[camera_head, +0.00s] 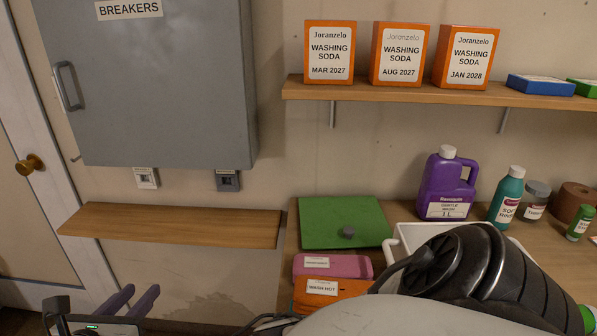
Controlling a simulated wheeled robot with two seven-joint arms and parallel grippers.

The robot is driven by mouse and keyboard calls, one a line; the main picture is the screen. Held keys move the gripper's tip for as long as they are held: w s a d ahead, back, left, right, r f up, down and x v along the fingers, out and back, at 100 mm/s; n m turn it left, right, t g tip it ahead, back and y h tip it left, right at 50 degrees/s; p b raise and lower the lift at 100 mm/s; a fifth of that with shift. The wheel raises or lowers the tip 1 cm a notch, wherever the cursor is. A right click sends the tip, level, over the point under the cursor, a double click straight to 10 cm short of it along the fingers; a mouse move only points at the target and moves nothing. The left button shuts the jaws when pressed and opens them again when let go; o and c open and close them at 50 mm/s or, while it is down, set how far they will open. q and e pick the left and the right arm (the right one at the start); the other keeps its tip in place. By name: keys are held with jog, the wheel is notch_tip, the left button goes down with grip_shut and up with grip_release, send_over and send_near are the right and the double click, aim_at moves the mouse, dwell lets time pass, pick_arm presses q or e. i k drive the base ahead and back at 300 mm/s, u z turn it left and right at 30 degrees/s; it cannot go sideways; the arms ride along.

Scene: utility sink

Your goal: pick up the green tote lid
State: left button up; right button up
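The green tote lid (345,215) is a flat green panel with a grey round knob near its front edge. It lies on the wooden counter, left of a white tote (408,232). Nothing covers the lid.
My dark arm joint hides much of the tote. A pink box (345,266) and an orange box (308,300) sit in front of the lid. A purple jug (447,185) and a teal bottle (507,197) stand behind the tote. A wooden ledge (170,224) at left is bare.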

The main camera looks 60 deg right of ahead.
aim_at(346, 221)
jog(key=i, duration=1.25)
jog(key=u, duration=0.6)
jog(key=i, duration=0.8)
jog(key=z, duration=3.65)
jog(key=i, duration=0.5)
jog(key=u, duration=0.05)
